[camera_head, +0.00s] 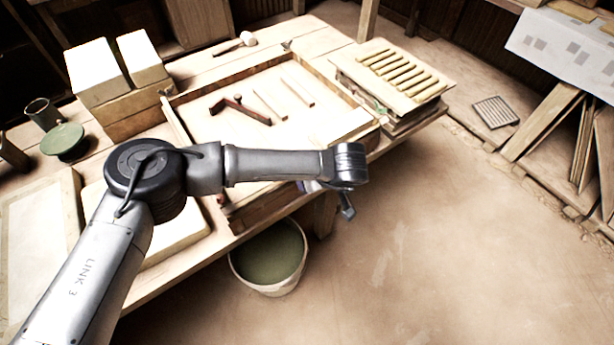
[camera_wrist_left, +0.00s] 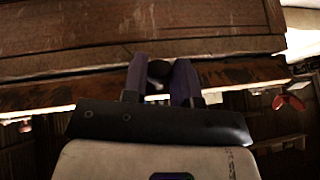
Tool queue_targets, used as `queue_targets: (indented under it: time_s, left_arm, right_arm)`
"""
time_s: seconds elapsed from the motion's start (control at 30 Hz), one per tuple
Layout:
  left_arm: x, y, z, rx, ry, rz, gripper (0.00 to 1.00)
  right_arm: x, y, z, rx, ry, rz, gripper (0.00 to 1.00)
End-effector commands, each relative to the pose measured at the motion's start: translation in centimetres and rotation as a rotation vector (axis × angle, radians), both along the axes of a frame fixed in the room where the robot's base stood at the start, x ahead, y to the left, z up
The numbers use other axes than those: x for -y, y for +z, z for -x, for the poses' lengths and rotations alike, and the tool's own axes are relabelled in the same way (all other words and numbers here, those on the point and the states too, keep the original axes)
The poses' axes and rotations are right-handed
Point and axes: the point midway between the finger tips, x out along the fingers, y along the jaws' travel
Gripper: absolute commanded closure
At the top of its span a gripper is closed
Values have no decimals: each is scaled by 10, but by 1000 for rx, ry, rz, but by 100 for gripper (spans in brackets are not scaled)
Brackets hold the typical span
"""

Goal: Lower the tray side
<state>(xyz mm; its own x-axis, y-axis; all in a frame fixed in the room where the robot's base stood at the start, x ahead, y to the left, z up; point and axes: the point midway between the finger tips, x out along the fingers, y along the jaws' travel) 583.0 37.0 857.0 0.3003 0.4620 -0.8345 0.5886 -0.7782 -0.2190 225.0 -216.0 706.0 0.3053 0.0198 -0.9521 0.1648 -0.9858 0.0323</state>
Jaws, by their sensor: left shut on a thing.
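The wooden tray (camera_head: 228,80) lies on the bench in the head view, with raised walls at its back and right. Its front side (camera_head: 262,209) is partly hidden behind my left arm, so its tilt is unclear. My left gripper (camera_head: 312,186) is mostly hidden under my wrist at that front side. In the left wrist view, my left gripper (camera_wrist_left: 159,82) is shut on a dark round knob (camera_wrist_left: 158,70), one finger on each side. A long brown wooden board (camera_wrist_left: 60,70) crosses behind the knob. My right gripper is in neither view.
A brown wooden tool (camera_head: 240,107) and thin strips (camera_head: 298,92) lie in the tray. A slatted board (camera_head: 403,75) is stacked to its right, and pale blocks (camera_head: 103,72) stand to its left. A bucket (camera_head: 268,262) stands below the front edge. The floor at right is open.

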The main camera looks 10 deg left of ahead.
Motion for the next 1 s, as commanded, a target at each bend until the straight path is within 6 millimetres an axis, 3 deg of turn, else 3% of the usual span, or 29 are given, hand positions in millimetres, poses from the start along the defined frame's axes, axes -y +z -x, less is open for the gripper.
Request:
queue_targets:
  time_s: [1.0]
  left_arm:
    - [2,-45,1,647,-3,-565,97]
  right_arm:
    - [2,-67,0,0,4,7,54]
